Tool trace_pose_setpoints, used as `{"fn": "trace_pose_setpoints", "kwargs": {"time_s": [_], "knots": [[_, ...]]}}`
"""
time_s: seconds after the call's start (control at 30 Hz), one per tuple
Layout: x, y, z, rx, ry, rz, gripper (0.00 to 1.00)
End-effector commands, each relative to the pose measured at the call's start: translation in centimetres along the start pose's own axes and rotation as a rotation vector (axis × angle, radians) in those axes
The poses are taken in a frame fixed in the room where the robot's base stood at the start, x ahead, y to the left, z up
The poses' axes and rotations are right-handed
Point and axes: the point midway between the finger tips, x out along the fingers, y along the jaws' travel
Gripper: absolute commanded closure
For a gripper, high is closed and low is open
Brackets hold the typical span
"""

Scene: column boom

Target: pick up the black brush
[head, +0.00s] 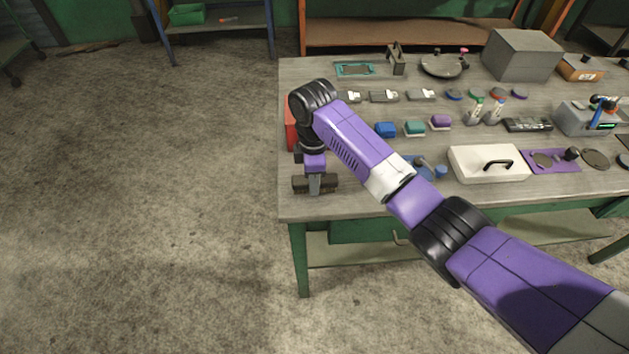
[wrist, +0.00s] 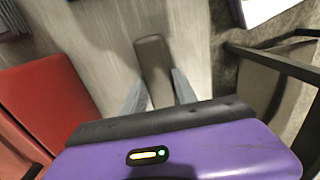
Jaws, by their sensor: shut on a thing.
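The black brush (head: 329,183) is a dark, elongated block near the front left corner of the workbench in the head view. My gripper (head: 314,187) points down over its middle, with its fingers closed around it. In the wrist view the brush (wrist: 153,60) runs away from me between the two pale fingers of my gripper (wrist: 160,92). The brush's near end is partly hidden behind my gripper's body. I cannot tell whether it touches the bench top or hangs just above it.
A red box (head: 291,122) stands at the bench's left edge, partly behind my arm; it is close on the left in the wrist view (wrist: 48,98). The workbench (head: 360,203) holds blue, green and purple blocks and a white lidded box (head: 475,165). The floor on the left is clear.

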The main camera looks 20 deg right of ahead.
Motion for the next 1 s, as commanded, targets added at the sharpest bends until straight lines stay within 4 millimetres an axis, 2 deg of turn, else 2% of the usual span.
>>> {"fn": "trace_pose_setpoints", "kwargs": {"time_s": [0.17,0.37,0.57,0.8,1.0], "knots": [[-0.5,0.1,0.0,0.0,0.001,0.002,1.0],[-2.7,0.1,-0.1,0.0,0.002,0.004,1.0],[-7.2,0.2,-0.1,-0.002,0.002,0.007,1.0],[-14.2,0.2,0.1,0.0,-0.002,0.005,1.0],[-17.9,0.1,0.1,0.001,-0.002,0.003,1.0]]}}
